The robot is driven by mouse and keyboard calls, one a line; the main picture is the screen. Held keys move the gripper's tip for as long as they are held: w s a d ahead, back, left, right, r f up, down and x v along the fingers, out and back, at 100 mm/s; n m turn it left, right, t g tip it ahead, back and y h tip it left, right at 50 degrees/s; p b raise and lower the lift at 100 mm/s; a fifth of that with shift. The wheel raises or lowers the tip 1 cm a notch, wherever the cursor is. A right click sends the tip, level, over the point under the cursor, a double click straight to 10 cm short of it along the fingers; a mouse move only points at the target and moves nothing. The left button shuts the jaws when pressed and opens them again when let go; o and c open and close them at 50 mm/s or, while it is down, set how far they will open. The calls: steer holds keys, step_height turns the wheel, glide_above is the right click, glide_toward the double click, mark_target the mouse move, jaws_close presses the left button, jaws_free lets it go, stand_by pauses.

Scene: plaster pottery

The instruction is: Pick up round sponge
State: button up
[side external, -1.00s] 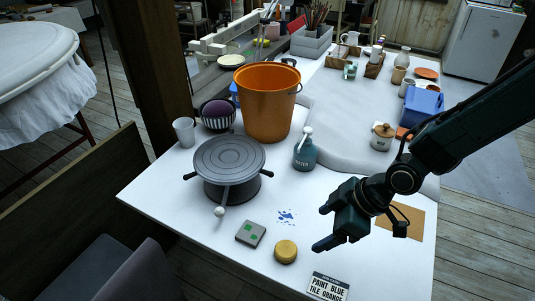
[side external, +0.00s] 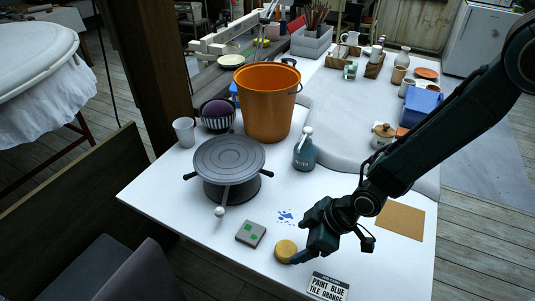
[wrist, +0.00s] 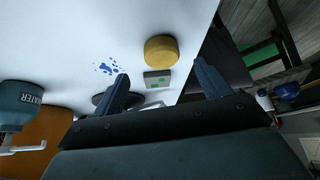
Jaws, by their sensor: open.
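The round sponge (side external: 286,250) is a small yellow disc lying flat on the white table near its front edge. In the wrist view the sponge (wrist: 161,50) sits ahead of my gripper, in line with the gap between the fingers. My gripper (side external: 299,243) is open and empty, just right of the sponge, with one fingertip overlapping its right edge in the side view; I cannot tell whether they touch. In the wrist view both fingers of my gripper (wrist: 160,80) are spread wide apart.
A grey tile with green marks (side external: 251,233) lies left of the sponge. A "PAINT BLUE TILE ORANGE" sign (side external: 328,286) is near the front edge. Blue paint spots (side external: 286,216), a grey turntable (side external: 229,160), a water bottle (side external: 305,150) and an orange bucket (side external: 267,105) are behind.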

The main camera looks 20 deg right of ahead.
mark_target(288, 249)
steer(key=shift+a+f, duration=0.1)
steer(key=shift+f, duration=0.1)
steer(key=shift+x, duration=2.6)
steer(key=shift+s, duration=0.1)
steer(key=c, duration=1.1)
